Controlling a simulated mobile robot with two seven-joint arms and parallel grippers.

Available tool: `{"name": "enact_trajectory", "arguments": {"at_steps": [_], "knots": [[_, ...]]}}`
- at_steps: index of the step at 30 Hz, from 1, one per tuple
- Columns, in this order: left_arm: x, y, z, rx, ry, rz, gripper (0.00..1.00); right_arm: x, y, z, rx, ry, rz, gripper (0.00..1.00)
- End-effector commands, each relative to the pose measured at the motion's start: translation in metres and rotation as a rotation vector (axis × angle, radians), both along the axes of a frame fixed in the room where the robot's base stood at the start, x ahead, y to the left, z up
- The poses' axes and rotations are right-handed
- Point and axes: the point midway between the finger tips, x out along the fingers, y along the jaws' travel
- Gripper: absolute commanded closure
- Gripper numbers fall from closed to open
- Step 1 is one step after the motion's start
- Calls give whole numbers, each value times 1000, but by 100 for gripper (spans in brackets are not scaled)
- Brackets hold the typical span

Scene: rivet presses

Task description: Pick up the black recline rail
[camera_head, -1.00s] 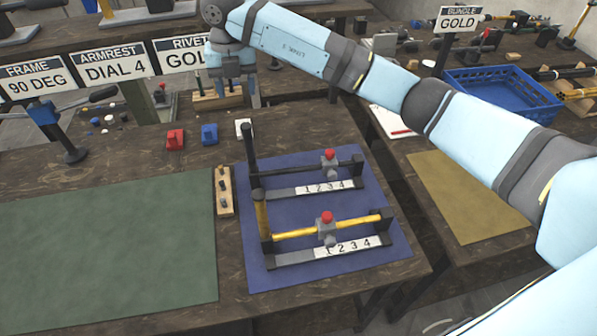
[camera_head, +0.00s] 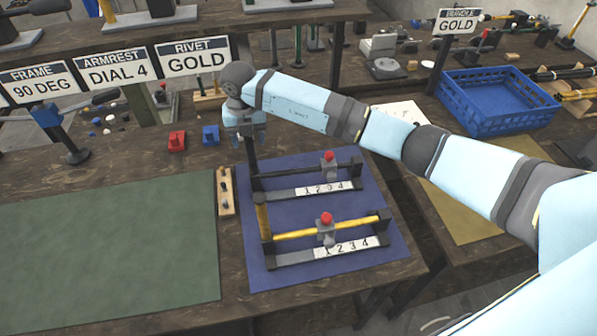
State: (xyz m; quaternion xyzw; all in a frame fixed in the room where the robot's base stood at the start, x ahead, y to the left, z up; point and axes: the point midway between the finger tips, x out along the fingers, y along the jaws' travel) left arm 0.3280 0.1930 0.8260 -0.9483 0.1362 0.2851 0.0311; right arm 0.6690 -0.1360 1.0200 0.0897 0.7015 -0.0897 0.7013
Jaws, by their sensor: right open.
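A black rail (camera_head: 290,174) runs across the back of the blue mat (camera_head: 325,208), with a red-topped clamp (camera_head: 329,162) on it and a strip marked 1 2 3 4 in front. A black upright post (camera_head: 251,158) stands at its left end. A similar yellow rail (camera_head: 295,233) lies nearer, with its own red-topped clamp (camera_head: 326,224). My right gripper (camera_head: 248,137) is open and points down at the top of the black post. I cannot tell whether the post's top is between the fingers or behind them. My left gripper is not in view.
Signs reading 90 DEG (camera_head: 37,84), DIAL 4 (camera_head: 114,70) and GOLD (camera_head: 192,58) stand at the back. Red (camera_head: 177,141) and blue (camera_head: 210,134) blocks and a wooden peg strip (camera_head: 225,191) sit near the mat. The green mat (camera_head: 110,240) is clear. A blue crate (camera_head: 500,112) stands right.

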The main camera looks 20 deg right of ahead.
Motion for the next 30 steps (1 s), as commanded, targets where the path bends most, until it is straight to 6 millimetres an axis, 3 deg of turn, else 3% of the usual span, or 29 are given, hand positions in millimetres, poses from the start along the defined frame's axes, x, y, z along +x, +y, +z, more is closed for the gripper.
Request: {"name": "enact_trajectory", "arguments": {"at_steps": [6, 12, 14, 25, 30], "knots": [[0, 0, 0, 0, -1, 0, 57, 0, 0, -1, 1, -1, 0, 45], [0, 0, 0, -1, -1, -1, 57, 0, 0, -1, 0, 0, 0, 91], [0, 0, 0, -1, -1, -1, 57, 0, 0, -1, 0, 0, 0, 100], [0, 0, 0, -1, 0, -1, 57, 1, 0, 2, 0, -2, 0, 100], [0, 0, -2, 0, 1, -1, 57, 1, 0, 14, 1, -3, 1, 100]]}}
